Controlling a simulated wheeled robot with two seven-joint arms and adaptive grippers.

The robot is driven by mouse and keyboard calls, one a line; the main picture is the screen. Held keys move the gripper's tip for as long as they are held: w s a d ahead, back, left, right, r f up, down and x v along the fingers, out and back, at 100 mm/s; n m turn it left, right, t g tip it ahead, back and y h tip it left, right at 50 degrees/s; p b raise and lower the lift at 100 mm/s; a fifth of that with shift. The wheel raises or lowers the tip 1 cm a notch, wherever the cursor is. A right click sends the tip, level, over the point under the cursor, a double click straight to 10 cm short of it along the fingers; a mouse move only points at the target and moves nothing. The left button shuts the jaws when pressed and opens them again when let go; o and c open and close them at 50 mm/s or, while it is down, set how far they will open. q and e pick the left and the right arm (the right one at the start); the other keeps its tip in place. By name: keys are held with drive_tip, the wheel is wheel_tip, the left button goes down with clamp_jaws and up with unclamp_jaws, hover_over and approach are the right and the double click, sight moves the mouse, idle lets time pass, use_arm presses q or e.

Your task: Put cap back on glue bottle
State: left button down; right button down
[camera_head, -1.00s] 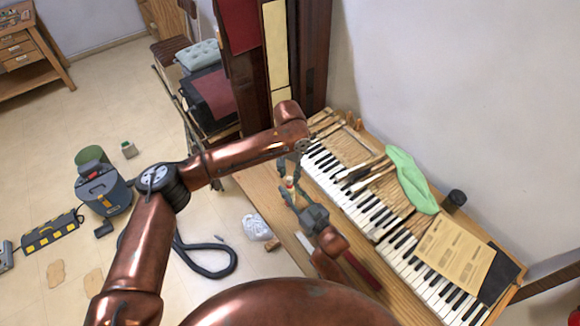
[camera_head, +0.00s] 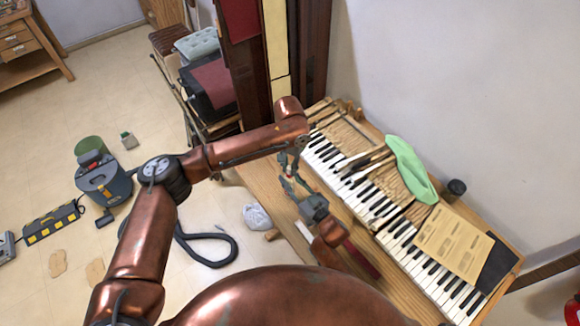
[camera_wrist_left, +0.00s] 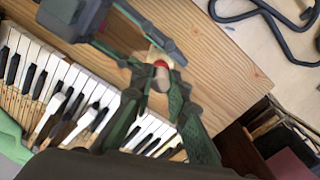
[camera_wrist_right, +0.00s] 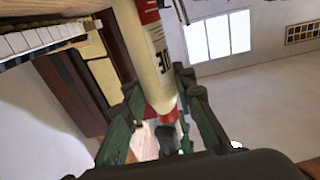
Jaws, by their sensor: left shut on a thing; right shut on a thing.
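A red cap (camera_wrist_left: 161,64) shows between the fingertips of my left gripper (camera_wrist_left: 157,74) in the left wrist view.
The wooden bench (camera_head: 255,185) lies below the grippers. Floor items lie at the left, including a vacuum (camera_head: 103,182).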

idle(0.3)
use_arm(q)
drive_tip(key=m, duration=0.5)
drive_tip(key=shift+a, duration=0.1)
drive_tip(key=c, duration=1.8)
unclamp_jaws()
drive_tip(key=shift+r, duration=0.1)
wheel_tip(320, 180, up, 12)
drive_tip(key=shift+w+f, duration=0.1)
use_arm(e)
drive_tip(key=c, duration=1.5)
unclamp_jaws()
